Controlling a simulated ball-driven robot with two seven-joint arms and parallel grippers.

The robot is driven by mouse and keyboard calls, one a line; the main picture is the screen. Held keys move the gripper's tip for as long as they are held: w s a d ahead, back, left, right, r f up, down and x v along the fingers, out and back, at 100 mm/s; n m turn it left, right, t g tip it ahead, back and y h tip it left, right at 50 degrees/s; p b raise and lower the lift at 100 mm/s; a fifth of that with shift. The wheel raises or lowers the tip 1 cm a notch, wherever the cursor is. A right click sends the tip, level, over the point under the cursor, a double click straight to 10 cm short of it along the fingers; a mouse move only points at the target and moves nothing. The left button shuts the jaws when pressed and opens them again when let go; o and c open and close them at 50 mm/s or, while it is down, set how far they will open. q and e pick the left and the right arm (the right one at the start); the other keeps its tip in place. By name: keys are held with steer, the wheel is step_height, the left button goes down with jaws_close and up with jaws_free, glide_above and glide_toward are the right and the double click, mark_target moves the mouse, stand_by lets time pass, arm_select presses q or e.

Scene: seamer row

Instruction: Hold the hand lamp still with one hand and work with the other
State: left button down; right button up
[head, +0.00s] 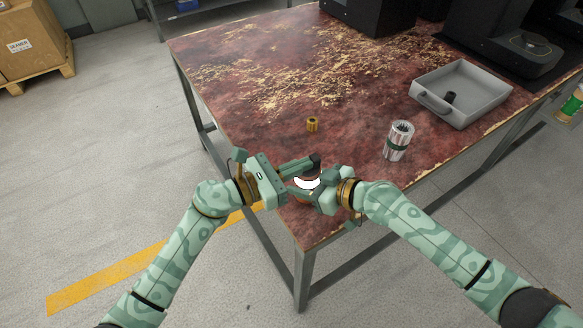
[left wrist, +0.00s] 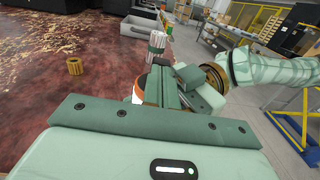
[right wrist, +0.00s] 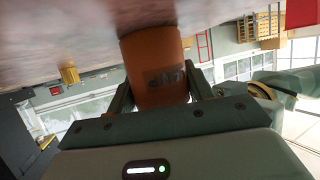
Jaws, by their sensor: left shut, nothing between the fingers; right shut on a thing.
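The hand lamp shows in the head view as a glowing white face (head: 307,183) near the table's front corner. In the right wrist view its orange body (right wrist: 153,62) with dark lettering stands between the fingers. My right gripper (right wrist: 160,92) is shut on that body. In the left wrist view a strip of orange and white lamp (left wrist: 138,90) shows beside my left fingers. My left gripper (head: 312,163) is shut and empty, close beside the lamp; I cannot tell whether they touch. The grippers hide much of the lamp in the head view.
A brass knurled piece (head: 312,125) stands on the worn red table (head: 250,100). A silver ribbed cylinder with a green band (head: 398,141) stands farther right. A grey tray (head: 483,102) holds a small black part (head: 450,97). Black machines (head: 370,15) stand behind. The table's left-middle is clear.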

steer(key=shift+s+a, duration=0.15)
steer(key=shift+a, duration=0.05)
arm_select(q)
steer(key=v, duration=1.4)
arm_select(e)
steer(key=shift+d, duration=0.1)
arm_select(q)
steer(key=shift+a, duration=0.1)
arm_select(e)
steer(key=o, duration=1.1)
